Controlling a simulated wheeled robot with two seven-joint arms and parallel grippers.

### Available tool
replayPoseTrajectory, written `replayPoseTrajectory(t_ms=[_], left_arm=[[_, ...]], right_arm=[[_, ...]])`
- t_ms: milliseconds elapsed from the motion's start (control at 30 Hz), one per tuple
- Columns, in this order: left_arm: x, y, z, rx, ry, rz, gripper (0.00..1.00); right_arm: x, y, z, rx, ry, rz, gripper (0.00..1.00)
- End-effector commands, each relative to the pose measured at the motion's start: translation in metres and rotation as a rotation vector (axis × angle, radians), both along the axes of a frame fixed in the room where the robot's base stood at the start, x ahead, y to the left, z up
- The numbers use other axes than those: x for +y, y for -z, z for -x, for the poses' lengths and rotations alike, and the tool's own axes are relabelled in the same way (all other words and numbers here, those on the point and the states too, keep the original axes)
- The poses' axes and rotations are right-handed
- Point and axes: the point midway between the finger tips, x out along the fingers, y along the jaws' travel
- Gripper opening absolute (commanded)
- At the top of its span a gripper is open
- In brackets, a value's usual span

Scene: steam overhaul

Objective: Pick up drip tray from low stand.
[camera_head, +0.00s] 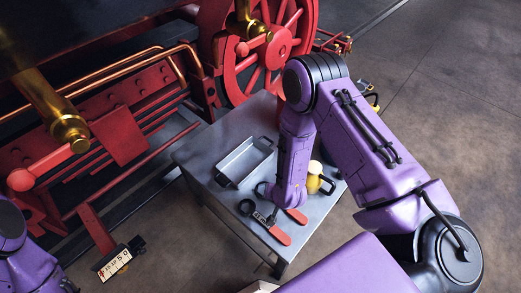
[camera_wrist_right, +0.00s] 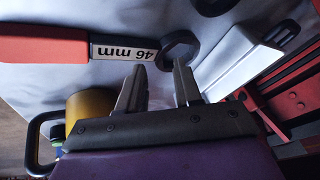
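The drip tray (camera_head: 243,163) is a shallow grey rectangular tray with a handle at its far end. It lies on the low stand (camera_head: 197,153), left of my right arm. In the right wrist view part of the tray (camera_wrist_right: 240,62) shows at the upper right, apart from the fingers. My right gripper (camera_wrist_right: 158,82) is open, with nothing visible between its fingers, near the ring end of a spanner (camera_wrist_right: 180,50). In the head view the arm largely hides this gripper. Only part of my left arm shows at the left edge; its gripper is out of view.
Red-handled spanners (camera_head: 279,235) lie on the stand in front of the tray; one is marked 46 mm. A yellow can (camera_head: 315,183) with a black handle stands right of my right arm. The red locomotive wheel (camera_head: 270,55) and frame border the stand behind and left.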

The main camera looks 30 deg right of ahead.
Motion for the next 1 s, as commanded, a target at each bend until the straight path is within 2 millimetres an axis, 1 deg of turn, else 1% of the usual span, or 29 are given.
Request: replayPoseTrajectory(t_ms=[33,100,200,233,300,367,467,533,633,767,867,1000], left_arm=[[0.0,0.003,0.0,0.0,0.0,0.0,0.43],[0.0,0.004,0.0,0.0,0.0,0.0,0.43],[0.0,0.005,0.0,0.0,0.0,0.0,0.43],[0.0,0.005,0.0,0.0,0.0,0.0,0.43],[0.0,0.006,0.0,-0.001,0.0,-0.001,0.43],[0.0,0.006,0.0,-0.001,0.0,-0.001,0.43],[0.0,0.006,0.0,-0.001,0.0,-0.001,0.43],[0.0,0.006,0.0,-0.001,0.0,-0.001,0.43],[0.0,0.009,-0.001,-0.001,0.0,0.0,0.43],[0.0,0.02,-0.001,-0.001,0.0,0.0,0.43],[0.0,0.035,-0.001,-0.001,0.0,0.0,0.43],[0.0,0.06,0.0,-0.001,0.0,0.0,0.43]], right_arm=[[0.009,-0.004,-0.046,-0.015,0.018,-0.074,0.34],[0.018,-0.014,-0.092,0.017,0.052,-0.166,0.34],[0.022,-0.034,-0.137,0.108,0.125,-0.249,0.34],[0.021,-0.04,-0.146,0.141,0.152,-0.261,0.34],[0.015,-0.052,-0.158,0.228,0.23,-0.269,0.34],[0.009,-0.061,-0.16,0.3,0.304,-0.26,0.34],[-0.001,-0.067,-0.152,0.399,0.423,-0.228,0.34],[-0.004,-0.068,-0.144,0.439,0.484,-0.212,0.34],[-0.006,-0.065,-0.14,0.458,0.523,-0.207,0.34],[-0.005,-0.053,-0.14,0.458,0.525,-0.208,0.34],[-0.005,-0.038,-0.139,0.459,0.525,-0.209,0.34],[-0.005,-0.012,-0.139,0.458,0.524,-0.209,0.34]])
